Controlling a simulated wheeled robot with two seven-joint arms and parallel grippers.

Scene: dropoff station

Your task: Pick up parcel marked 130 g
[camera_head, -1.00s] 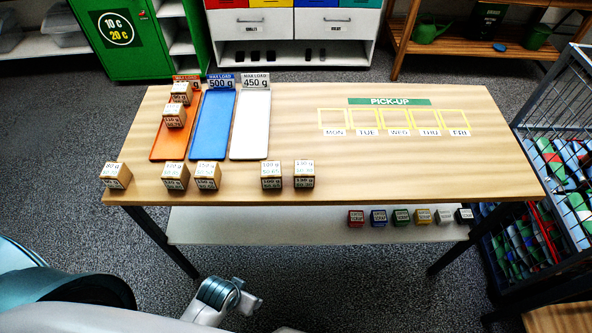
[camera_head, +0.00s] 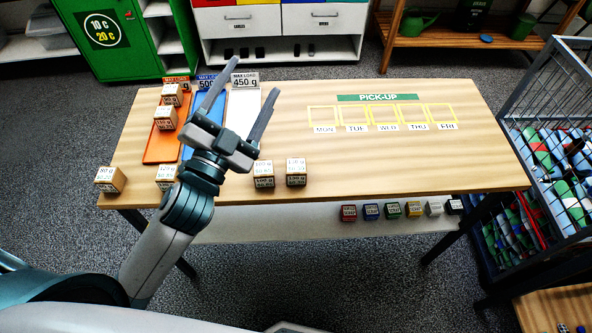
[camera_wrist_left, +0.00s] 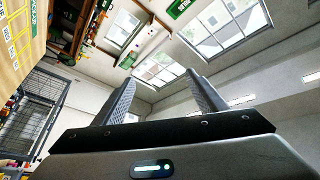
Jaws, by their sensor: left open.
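Small brown parcels with white weight labels stand on the wooden table (camera_head: 400,180). The rightmost front parcel (camera_head: 296,174) may read 130 g, but its print is too small to be sure. Another parcel (camera_head: 263,175) stands just left of it. My left gripper (camera_head: 253,82) is open and empty, raised over the table, left of and above these two parcels in the head view. My left arm hides part of the front row. My right gripper is not in view.
Two parcels stand on the orange tray (camera_head: 155,150); blue (camera_head: 222,105) and white (camera_head: 245,130) trays lie beside it. More parcels stand front left (camera_head: 110,180) (camera_head: 167,178). Small coloured cubes (camera_head: 396,211) sit on the lower shelf. A wire cage (camera_head: 560,130) stands right. The table's right front is clear.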

